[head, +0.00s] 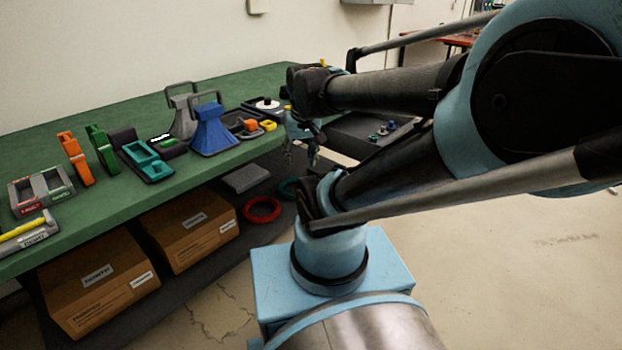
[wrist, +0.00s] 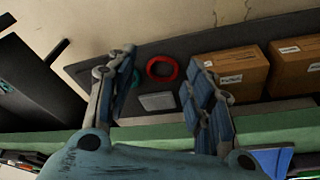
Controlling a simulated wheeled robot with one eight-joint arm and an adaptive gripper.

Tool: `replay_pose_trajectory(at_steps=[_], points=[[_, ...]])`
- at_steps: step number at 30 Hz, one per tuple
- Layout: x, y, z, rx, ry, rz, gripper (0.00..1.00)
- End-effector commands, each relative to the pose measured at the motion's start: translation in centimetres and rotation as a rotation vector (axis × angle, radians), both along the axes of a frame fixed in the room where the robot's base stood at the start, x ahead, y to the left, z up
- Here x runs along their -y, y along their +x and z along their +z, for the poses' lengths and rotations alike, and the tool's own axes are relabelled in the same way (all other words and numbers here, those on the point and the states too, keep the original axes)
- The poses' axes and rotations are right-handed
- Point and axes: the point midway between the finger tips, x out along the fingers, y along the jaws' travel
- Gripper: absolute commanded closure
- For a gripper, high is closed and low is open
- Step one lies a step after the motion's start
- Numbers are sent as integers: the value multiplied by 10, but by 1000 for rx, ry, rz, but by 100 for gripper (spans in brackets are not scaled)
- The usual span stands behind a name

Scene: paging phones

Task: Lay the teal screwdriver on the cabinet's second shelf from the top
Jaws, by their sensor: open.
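My gripper (head: 301,157) hangs over the front edge of the green bench, near its far right end. In the wrist view my gripper (wrist: 163,62) has its two blue-grey fingers spread wide with nothing between them. I cannot make out the teal screwdriver in either view. A dark, box-like unit (head: 352,139) stands just right of my gripper and may be the cabinet. A dark body at the left of the wrist view (wrist: 38,85) may be the same unit. Its shelves cannot be told apart.
The green bench (head: 95,205) bears orange, green and teal holders, a blue stand (head: 213,133) and a grey stand (head: 182,115). Cardboard boxes (head: 190,225), a red ring (head: 262,209) and a grey block (head: 246,178) lie on the lower shelf. Floor at right is clear.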

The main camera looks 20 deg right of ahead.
Motion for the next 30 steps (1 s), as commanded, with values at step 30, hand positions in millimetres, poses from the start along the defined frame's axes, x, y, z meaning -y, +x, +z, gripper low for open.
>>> replay_pose_trajectory(at_steps=[30], points=[[-26,76,50,109,8,59,48]])
